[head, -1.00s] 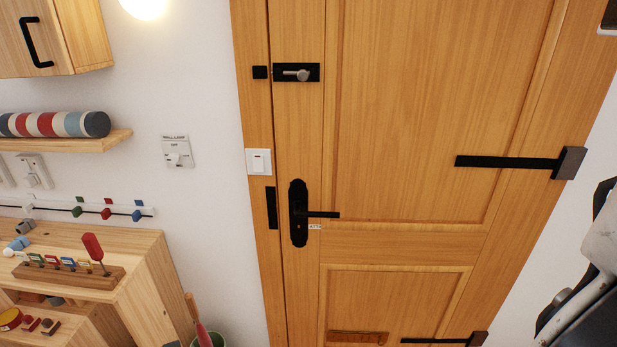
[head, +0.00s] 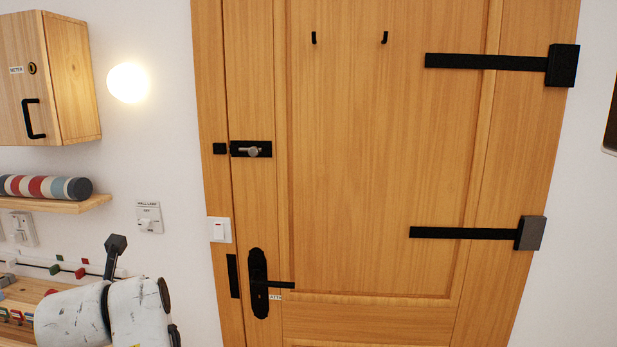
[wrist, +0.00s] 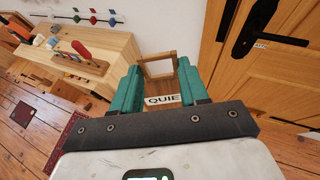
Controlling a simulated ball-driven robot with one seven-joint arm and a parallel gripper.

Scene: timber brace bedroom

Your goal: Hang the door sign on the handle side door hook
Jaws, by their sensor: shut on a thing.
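The door sign (wrist: 162,100) shows in the wrist view as a wooden piece with a white label reading "QUIE", the rest of the word hidden, and an open wooden loop at its far end. My gripper (wrist: 160,82) is shut on it, with a teal finger on each side. Two small black hooks sit high on the door (head: 350,150) in the head view. The handle side door hook (head: 313,38) is the left one, above the black lever handle (head: 275,285); the other hook (head: 384,38) is to its right. My gripper is not visible in the head view.
A bolt (head: 251,149) and the lever handle stick out from the door's left side. Black strap hinges (head: 485,62) are on the right. A wall cabinet (head: 45,80), shelf (head: 60,205) and wooden desk unit (wrist: 100,55) stand left. The door panel around the hooks is clear.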

